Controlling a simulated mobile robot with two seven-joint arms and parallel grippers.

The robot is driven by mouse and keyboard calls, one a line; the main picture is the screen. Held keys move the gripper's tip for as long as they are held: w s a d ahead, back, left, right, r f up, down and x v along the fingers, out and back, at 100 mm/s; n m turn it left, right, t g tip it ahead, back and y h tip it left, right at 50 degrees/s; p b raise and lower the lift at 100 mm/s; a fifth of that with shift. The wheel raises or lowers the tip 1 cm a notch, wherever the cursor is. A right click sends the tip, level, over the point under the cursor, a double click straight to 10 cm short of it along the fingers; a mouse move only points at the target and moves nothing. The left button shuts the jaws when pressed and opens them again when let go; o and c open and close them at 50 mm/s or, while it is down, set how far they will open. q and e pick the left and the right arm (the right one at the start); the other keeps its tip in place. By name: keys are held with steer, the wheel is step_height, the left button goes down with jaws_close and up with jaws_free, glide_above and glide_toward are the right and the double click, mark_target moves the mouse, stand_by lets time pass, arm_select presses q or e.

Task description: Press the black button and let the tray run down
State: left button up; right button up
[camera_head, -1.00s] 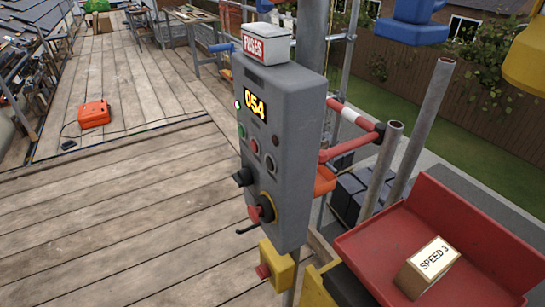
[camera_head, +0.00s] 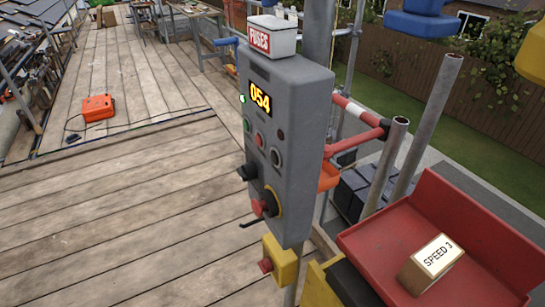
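A grey control box (camera_head: 298,95) stands on a post in the middle, its display (camera_head: 260,99) reading 054. A black knob (camera_head: 246,172) sticks out at the left, above a red-handled rotary switch (camera_head: 264,207). I cannot tell for sure which is the black button. A red tray (camera_head: 440,205) at the right carries a block marked SPEED 3 (camera_head: 431,265). Neither gripper shows.
A white FUSES box (camera_head: 271,38) sits on top of the control box. A yellow box with a red button (camera_head: 265,265) is below it. Metal tubes (camera_head: 428,125) stand behind the tray. The plank deck (camera_head: 130,210) at left is mostly clear, with an orange case (camera_head: 98,107).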

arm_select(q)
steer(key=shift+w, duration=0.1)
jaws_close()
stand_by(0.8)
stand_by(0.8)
